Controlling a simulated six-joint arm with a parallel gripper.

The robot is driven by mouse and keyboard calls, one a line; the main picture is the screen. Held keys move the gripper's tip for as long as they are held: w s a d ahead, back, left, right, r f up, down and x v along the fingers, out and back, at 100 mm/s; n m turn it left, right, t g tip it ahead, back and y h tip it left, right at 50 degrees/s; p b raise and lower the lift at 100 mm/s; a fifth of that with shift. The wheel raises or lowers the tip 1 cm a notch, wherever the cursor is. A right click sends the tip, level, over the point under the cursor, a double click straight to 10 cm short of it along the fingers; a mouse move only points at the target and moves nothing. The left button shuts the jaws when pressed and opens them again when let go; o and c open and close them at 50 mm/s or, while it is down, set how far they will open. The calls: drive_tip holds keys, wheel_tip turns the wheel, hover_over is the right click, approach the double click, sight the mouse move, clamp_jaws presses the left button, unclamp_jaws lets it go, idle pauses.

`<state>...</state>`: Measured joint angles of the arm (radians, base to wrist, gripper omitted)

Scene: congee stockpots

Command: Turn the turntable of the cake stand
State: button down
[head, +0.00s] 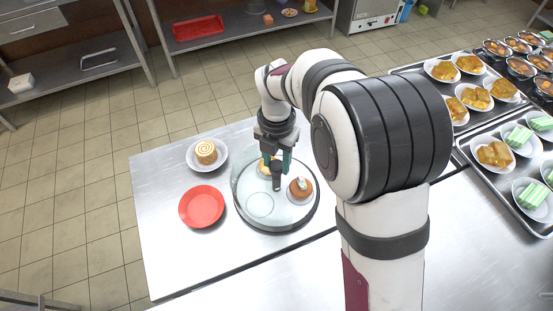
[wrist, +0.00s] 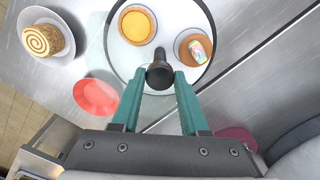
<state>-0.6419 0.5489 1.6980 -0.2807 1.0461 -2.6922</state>
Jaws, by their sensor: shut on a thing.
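The round cake stand (head: 285,223) with its pale, glassy turntable (head: 259,206) is on the metal table; it also shows in the wrist view (wrist: 122,62). A yellow tart (wrist: 137,25) and a brown round cake with a colourful top (head: 300,187) sit on it. An empty ring mark shows at its front left in the head view. A dark upright knob (wrist: 159,75) stands at the stand. My gripper (wrist: 161,80), with teal fingers, is shut on this knob, one finger on each side. The arm hides part of the stand's far right side in the head view.
A swirl roll (head: 205,152) on a white plate and an empty red plate (head: 201,206) lie left of the stand. Trays (head: 468,152) of plated desserts stand at the right. Bare metal table (head: 165,255) shows at the front left.

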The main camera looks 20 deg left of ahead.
drive_tip(key=shift+n, duration=0.5)
idle(0.4)
drive_tip(key=shift+c, duration=2.1)
unclamp_jaws()
wheel_tip(320, 180, up, 16)
drive_tip(key=shift+f, duration=0.1)
